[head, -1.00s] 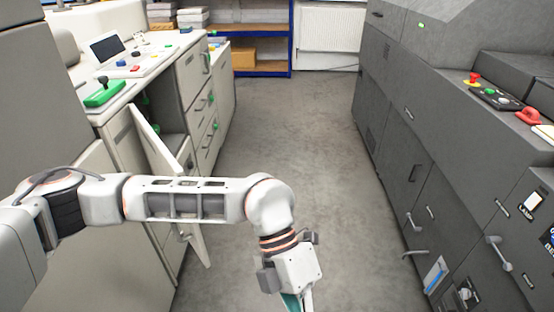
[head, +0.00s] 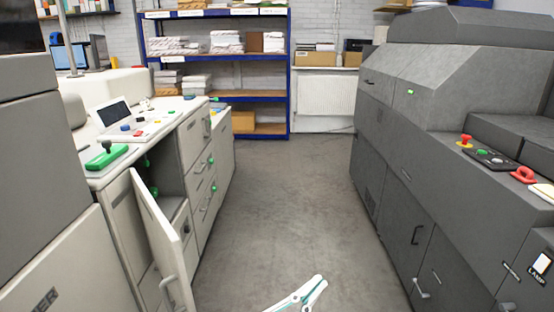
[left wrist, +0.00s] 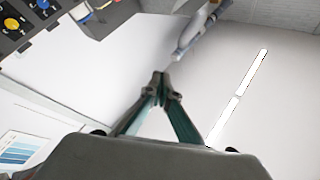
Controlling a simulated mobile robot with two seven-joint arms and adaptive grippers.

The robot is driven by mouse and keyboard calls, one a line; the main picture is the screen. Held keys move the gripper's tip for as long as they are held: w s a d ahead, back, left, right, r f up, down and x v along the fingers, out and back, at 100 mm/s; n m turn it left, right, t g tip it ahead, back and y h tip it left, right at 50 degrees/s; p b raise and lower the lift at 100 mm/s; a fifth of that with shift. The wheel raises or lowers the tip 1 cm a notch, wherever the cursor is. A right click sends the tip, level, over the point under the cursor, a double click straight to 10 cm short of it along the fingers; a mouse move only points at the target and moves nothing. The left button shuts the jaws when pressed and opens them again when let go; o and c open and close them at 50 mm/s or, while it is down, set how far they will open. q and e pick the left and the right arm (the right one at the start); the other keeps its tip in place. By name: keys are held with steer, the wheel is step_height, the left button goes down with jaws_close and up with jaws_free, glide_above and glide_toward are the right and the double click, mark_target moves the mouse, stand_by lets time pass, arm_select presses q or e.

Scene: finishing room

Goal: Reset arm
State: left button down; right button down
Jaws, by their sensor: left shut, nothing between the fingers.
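My left gripper (head: 318,281) shows at the bottom edge of the head view, above the floor of the aisle. Only its pale fingers with teal inner faces are visible; the rest of the arm is below the picture. In the left wrist view the teal fingers (left wrist: 160,79) come together at their tips, shut with nothing between them. They point toward a pale ceiling with a bright strip light (left wrist: 238,95). My right gripper is not in view.
A pale cabinet door (head: 160,240) stands open into the aisle on the left. A dark grey machine (head: 395,170) lines the right side. Blue shelving (head: 290,75) and a radiator (head: 325,103) stand at the back. The floor (head: 270,200) between is clear.

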arm_select(q)
steer(key=a+f+n+t+y, duration=0.1)
steer(key=a+f+n+y, duration=0.35)
steer(key=a+f, duration=0.4)
steer(key=a+f+n+y, duration=0.4)
steer(key=a+f+y, duration=0.2)
steer(key=f, duration=0.5)
steer(key=s+a+f+n+g+y, duration=0.3)
steer(key=s+a+f, duration=0.8)
steer(key=f, duration=0.4)
steer(key=shift+s+a+f+n+g+y, duration=0.25)
steer(key=shift+a+f+n+g+y, duration=0.15)
steer(key=shift+a+g+y, duration=0.35)
